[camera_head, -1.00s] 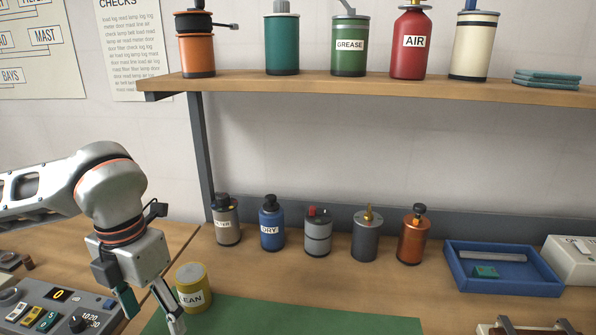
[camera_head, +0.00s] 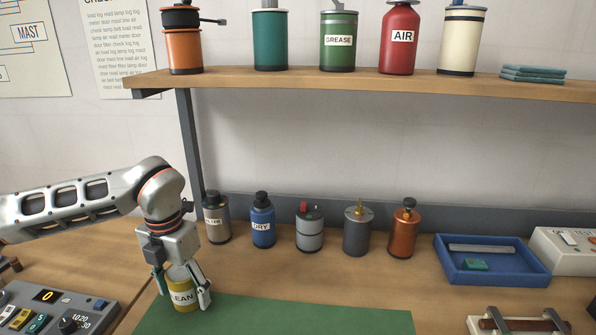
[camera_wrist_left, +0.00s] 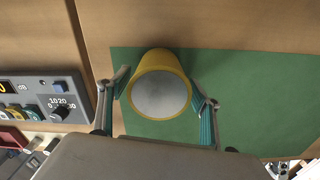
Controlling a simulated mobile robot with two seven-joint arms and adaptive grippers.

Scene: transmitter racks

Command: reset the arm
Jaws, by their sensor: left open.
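My left gripper (camera_head: 182,292) is open, pointing down, with its fingers on either side of a yellow can (camera_head: 185,304) whose label reads "LEAN" as far as it shows. The can stands upright at the left edge of the green mat (camera_head: 290,318). In the left wrist view the can (camera_wrist_left: 160,94) shows its pale round top between the gripper's (camera_wrist_left: 160,84) two fingers, with a small gap at each side. The gripper body hides part of the can's top in the head view.
Behind, a row of containers includes a blue "DRY" can (camera_head: 262,222) and a copper can (camera_head: 403,234). A blue tray (camera_head: 492,279) lies to the right. A control panel (camera_head: 60,312) is at the lower left. A loaded shelf (camera_head: 370,85) spans above.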

